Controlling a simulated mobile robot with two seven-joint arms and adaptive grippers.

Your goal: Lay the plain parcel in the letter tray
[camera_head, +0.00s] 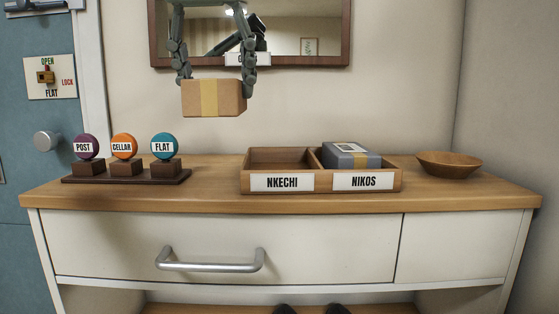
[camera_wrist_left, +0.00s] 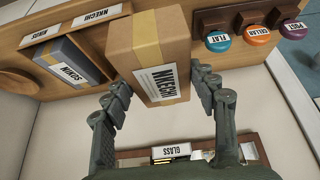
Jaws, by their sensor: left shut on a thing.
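A plain brown parcel (camera_head: 212,98) with a tan tape band hangs in the air in front of the wall, left of and above the letter tray (camera_head: 323,188). My left gripper (camera_head: 213,86) is shut on it, one finger at each side. In the left wrist view the parcel (camera_wrist_left: 148,52) shows a white label reading NKECHI. The tray on the cabinet top has two compartments, labelled NKECHI at left and NIKOS at right. The NKECHI compartment (camera_head: 279,164) is empty. A grey parcel (camera_head: 350,158) labelled NIKOS lies in the right compartment. My right gripper is not in view.
A stand with POST, CELLAR and FLAT knobs (camera_head: 124,147) is left of the tray. A wooden bowl (camera_head: 448,163) is to its right. A framed mirror (camera_head: 300,62) hangs behind my gripper. Bare cabinet top (camera_head: 216,180) lies between stand and tray.

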